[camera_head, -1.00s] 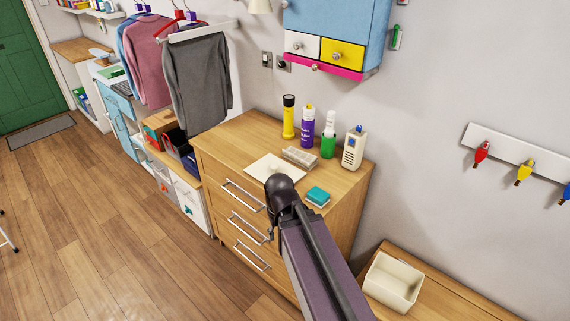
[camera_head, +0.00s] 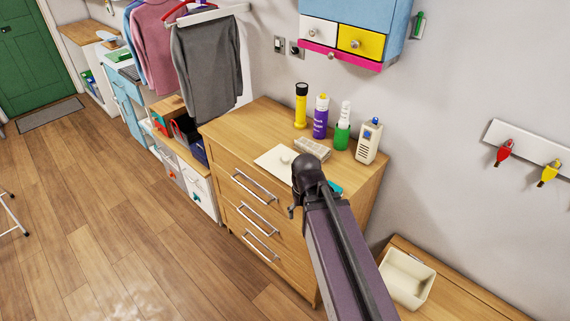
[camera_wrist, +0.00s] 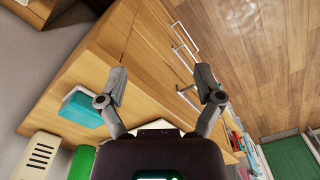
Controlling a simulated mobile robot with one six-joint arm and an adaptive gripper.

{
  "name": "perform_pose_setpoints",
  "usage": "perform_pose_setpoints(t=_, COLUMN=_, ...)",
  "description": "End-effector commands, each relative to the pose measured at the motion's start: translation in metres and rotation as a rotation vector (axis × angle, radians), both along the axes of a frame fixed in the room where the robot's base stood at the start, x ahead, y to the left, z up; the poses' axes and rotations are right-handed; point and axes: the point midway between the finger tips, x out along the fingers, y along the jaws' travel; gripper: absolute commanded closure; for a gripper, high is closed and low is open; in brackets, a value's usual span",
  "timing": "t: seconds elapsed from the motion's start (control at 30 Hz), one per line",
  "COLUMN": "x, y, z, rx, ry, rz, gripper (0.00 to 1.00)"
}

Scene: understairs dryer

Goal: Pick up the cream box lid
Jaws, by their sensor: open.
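The cream box lid (camera_head: 272,161) is a flat, pale square with a small round knob, lying on the wooden chest of drawers (camera_head: 240,124). My arm covers its right corner in the head view. In the wrist view a pale strip, likely the lid (camera_wrist: 157,125), shows just beyond my gripper's body; the rest is hidden. My gripper (camera_wrist: 161,84) is open, with nothing between its fingers, which point over the chest's front edge and drawer handles. In the head view my arm hides most of it. An open cream box (camera_head: 408,280) stands on the lower wooden surface at right.
A grey-white bundle (camera_head: 313,149) lies beside the lid. A teal block (camera_wrist: 84,108) lies near my gripper. The chest's left top is clear.

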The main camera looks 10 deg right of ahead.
Motion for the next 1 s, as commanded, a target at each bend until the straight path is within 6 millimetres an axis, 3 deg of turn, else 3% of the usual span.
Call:
perform_pose_setpoints(t=0.17, x=0.047, y=-0.001, z=0.025, rx=0.01, ry=-0.04, rz=0.035, gripper=0.14)
perform_pose_setpoints(t=0.6, x=0.207, y=-0.011, z=0.1, rx=0.029, ry=-0.207, rz=0.176, gripper=0.14)
perform_pose_setpoints(t=0.8, x=0.242, y=-0.013, z=0.114, rx=0.029, ry=-0.25, rz=0.213, gripper=0.14)
perform_pose_setpoints(t=1.0, x=0.247, y=-0.013, z=0.115, rx=0.029, ry=-0.259, rz=0.22, gripper=0.14)
